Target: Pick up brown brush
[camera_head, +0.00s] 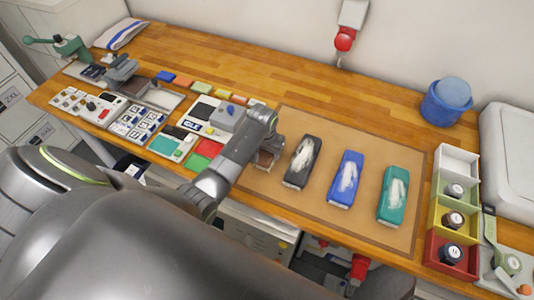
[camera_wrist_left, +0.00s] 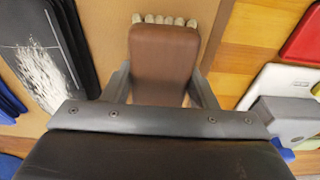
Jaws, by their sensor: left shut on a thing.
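The brown brush (camera_wrist_left: 165,55) has a brown back and pale bristles at its far end in the left wrist view. It lies between the two fingers of my left gripper (camera_wrist_left: 163,85), which is shut on it. In the head view the brush (camera_head: 266,160) is mostly hidden behind my left gripper (camera_head: 264,146), at the left end of the brown mat (camera_head: 318,208). Whether the brush touches the mat is hard to tell. My right gripper is not in view.
Black (camera_head: 302,162), blue (camera_head: 346,178) and green (camera_head: 393,195) items with white patches lie right of the brush. A stacked bin with round pots (camera_head: 462,160) and a blue tub (camera_head: 447,100) stand further right. Panels and a red pad (camera_head: 208,149) lie to the left.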

